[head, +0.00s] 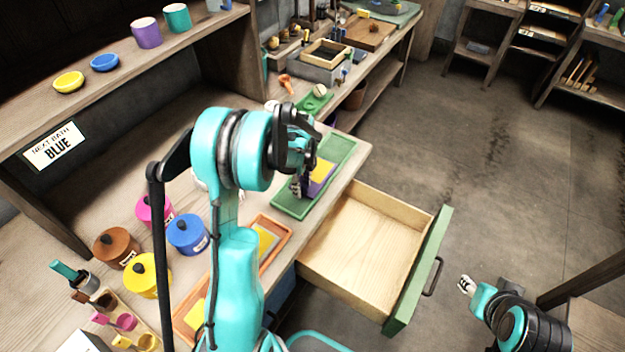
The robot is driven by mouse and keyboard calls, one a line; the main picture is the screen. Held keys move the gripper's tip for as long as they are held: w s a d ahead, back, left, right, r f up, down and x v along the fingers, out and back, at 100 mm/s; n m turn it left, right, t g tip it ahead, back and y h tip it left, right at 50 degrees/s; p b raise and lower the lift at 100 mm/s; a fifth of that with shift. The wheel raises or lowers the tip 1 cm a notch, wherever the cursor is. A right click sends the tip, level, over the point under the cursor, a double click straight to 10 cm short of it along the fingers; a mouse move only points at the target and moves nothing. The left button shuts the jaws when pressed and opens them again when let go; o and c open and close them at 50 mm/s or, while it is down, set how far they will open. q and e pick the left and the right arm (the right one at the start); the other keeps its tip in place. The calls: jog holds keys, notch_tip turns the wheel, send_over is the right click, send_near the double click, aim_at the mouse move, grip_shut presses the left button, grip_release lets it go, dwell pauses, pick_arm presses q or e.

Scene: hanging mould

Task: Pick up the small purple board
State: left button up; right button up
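The small purple board (320,183) lies on a green tray (339,155) at the front edge of the bench, with a yellow piece (323,169) on it. My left gripper (299,187) points down at the board's left end, over the tray. Its fingers are small and partly covered by my wrist, so I cannot tell if they touch or hold the board. My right gripper (466,285) is low at the right, beyond the drawer and away from the board. Its finger gap does not show clearly.
An empty wooden drawer (360,250) with a green front stands open below the bench. An orange tray (279,236) with yellow pieces lies nearer, partly behind my arm. Several lidded pots, including a blue one (188,235), stand at the left.

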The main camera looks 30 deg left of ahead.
pick_arm(q)
jog(key=shift+r, duration=0.1)
grip_shut()
jog(key=shift+r, duration=0.1)
